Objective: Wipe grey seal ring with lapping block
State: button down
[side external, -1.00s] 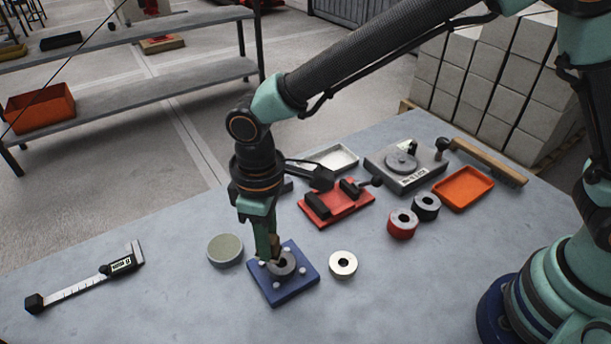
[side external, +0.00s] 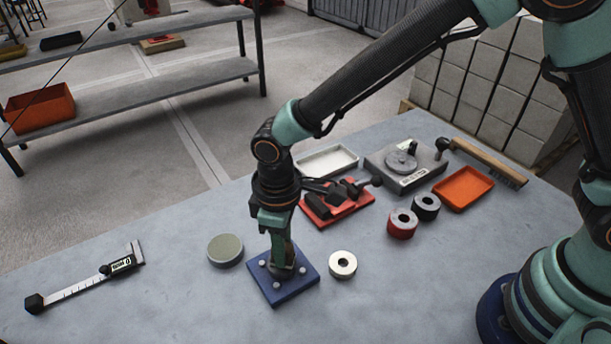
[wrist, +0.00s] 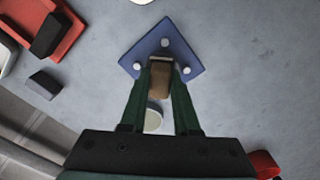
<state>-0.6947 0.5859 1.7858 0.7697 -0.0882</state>
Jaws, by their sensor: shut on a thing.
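My gripper (side external: 288,262) reaches straight down over the blue plate (side external: 283,294) and is shut on the lapping block. In the wrist view, the brown lapping block (wrist: 160,80) sits between the two green fingers, over the blue plate (wrist: 150,38).
A grey-green disc (side external: 225,250) lies left of the plate and a silver ring (side external: 343,265) lies right. A caliper (side external: 85,283) lies far left. The front table is clear.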

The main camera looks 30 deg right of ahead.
jog(key=a, duration=0.2)
jog(key=shift+a, duration=0.3)
notch_tip(320, 180, up, 8)
dwell(0.4)
dwell(0.4)
